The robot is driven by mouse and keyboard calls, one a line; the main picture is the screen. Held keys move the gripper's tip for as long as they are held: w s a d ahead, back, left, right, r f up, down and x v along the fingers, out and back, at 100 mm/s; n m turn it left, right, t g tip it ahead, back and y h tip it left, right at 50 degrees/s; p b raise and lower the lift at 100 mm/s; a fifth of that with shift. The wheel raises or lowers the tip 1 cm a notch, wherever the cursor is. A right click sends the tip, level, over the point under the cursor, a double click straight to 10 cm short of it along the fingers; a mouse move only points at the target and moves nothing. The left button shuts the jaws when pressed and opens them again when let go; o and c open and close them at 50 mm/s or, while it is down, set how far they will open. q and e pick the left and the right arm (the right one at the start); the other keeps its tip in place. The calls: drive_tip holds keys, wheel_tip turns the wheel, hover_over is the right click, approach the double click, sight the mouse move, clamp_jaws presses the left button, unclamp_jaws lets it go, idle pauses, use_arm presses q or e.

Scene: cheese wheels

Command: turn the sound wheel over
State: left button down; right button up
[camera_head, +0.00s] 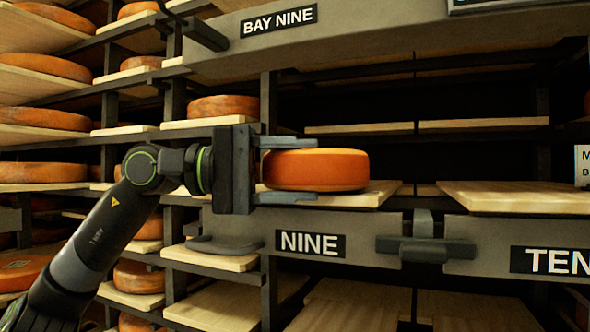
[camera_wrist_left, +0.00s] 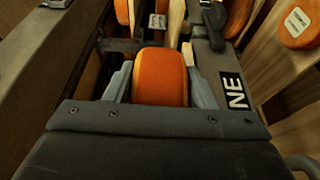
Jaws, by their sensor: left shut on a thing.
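An orange cheese wheel (camera_head: 318,170) lies flat at the wooden board (camera_head: 362,196) above the NINE label in the head view. My left gripper (camera_head: 290,170) reaches in from the left and is shut on this wheel, one finger along its top and one along its underside. In the left wrist view the wheel (camera_wrist_left: 160,78) sits between the two grey fingers of my left gripper (camera_wrist_left: 161,85). I cannot tell whether the wheel touches the board. The wheel's far side is hidden. My right gripper is not in view.
Several other orange wheels (camera_head: 223,106) sit on boards in the racks at left. An empty board (camera_head: 515,197) lies to the right above the TEN label. The grey NINE front (camera_head: 360,240) with a dark handle (camera_head: 425,248) runs below. A grey BAY NINE beam (camera_head: 350,32) crosses above.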

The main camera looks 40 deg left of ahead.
use_arm(q)
drive_tip(key=shift+f, duration=0.1)
idle(0.4)
drive_tip(key=c, duration=0.8)
unclamp_jaws()
drive_tip(key=shift+c, duration=0.2)
drive_tip(key=shift+o, duration=1.4)
drive_tip(key=shift+s, duration=0.15)
drive_tip(key=shift+f, duration=0.2)
drive_tip(key=shift+a+f+b, duration=0.1)
drive_tip(key=shift+a+b, duration=0.15)
drive_tip(key=shift+b, duration=0.45)
drive_tip(key=b+v, duration=0.6)
drive_tip(key=v, duration=0.1)
drive_tip(key=shift+s+a, duration=0.25)
drive_tip(key=b+v, duration=0.2)
drive_tip(key=v, duration=0.7)
drive_tip(key=shift+s+r+b, duration=0.15)
drive_tip(key=shift+r+b, duration=0.1)
drive_tip(key=shift+b, duration=0.15)
drive_tip(key=shift+a, duration=0.1)
